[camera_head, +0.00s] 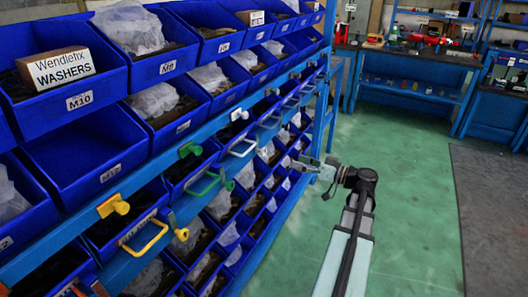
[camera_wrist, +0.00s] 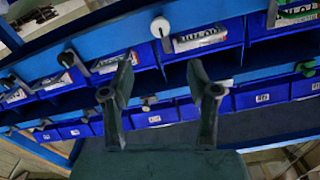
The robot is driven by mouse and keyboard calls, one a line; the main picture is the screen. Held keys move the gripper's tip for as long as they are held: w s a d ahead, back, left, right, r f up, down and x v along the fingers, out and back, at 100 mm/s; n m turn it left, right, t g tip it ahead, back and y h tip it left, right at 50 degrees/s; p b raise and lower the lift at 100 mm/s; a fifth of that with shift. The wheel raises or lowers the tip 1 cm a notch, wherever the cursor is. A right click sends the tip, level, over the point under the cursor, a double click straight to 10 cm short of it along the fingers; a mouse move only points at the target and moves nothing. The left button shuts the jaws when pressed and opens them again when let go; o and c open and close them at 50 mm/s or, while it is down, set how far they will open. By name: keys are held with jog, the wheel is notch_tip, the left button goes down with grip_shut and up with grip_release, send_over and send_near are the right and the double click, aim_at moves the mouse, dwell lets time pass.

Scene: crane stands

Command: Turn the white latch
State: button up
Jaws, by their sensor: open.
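The white latch (camera_head: 239,115) is a small white knob on the blue rail of the bin rack in the head view. In the wrist view a white round latch (camera_wrist: 160,28) shows at the upper middle, on a blue rail beyond my fingers. My gripper (camera_head: 312,166) is out over the aisle, to the right of the rack and apart from it. In the wrist view my gripper (camera_wrist: 160,82) has its two fingers spread wide with nothing between them. The latch lies above the gap between the fingertips in that picture and is not touched.
A green latch (camera_head: 190,150) and a yellow latch (camera_head: 115,206) sit on the same rail. White (camera_head: 242,148), green (camera_head: 205,183) and yellow (camera_head: 145,237) handles stick out below. Blue bins (camera_head: 85,160) fill the rack. The green floor (camera_head: 415,190) to the right is clear.

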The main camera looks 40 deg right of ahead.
aim_at(265, 152)
jog(key=p+x, duration=0.1)
jog(key=x, duration=1.3)
jog(key=shift+w, duration=0.2)
grip_shut()
